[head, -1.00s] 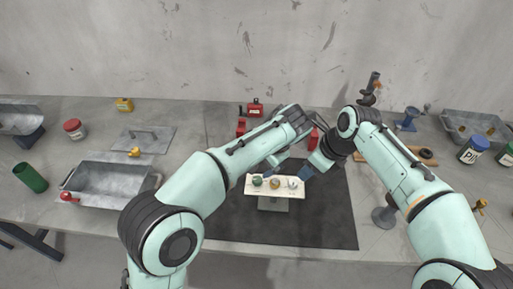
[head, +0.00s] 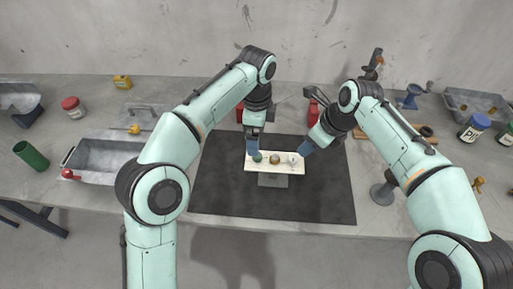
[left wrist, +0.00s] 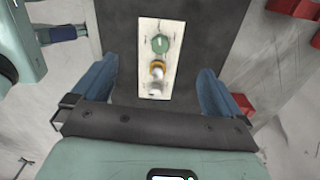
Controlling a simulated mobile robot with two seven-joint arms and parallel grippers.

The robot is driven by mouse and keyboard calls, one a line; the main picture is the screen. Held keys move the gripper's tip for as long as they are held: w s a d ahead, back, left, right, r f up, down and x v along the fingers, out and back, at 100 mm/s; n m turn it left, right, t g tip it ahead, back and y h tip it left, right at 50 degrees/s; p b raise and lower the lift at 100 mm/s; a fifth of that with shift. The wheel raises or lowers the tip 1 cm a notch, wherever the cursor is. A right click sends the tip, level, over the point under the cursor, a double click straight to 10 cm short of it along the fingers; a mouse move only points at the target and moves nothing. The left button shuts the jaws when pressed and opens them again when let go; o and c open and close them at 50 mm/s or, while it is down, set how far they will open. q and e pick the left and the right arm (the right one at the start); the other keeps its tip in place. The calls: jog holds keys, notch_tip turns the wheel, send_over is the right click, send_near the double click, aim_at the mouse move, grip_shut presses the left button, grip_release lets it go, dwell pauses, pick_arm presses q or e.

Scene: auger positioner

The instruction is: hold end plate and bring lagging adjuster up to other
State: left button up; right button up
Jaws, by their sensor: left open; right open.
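The positioner's cream end plate (head: 268,168) sits on a grey base (head: 273,181) on the dark mat. It carries a green knob (head: 257,157), a brass-coloured knob (head: 275,159) and a pale knob (head: 293,158) in a row. My left gripper (head: 252,146) is open, pointing down at the green-knob end. In the left wrist view, its blue fingers stand apart on either side of the plate (left wrist: 147,35), with no visible contact. My right gripper (head: 305,149) is open beside the pale-knob end; contact there is unclear. Which adjuster lags cannot be told.
Red containers stand behind the plate, one at right (head: 313,112). A grey metal tray (head: 92,155) lies at left with a green cylinder (head: 31,155) beyond it. A round-based stand (head: 383,193) is at right. The front mat (head: 270,208) is clear.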

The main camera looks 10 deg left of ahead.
aim_at(274, 167)
pick_arm(q)
notch_tip(274, 167, down, 10)
jog(key=shift+f, duration=0.25)
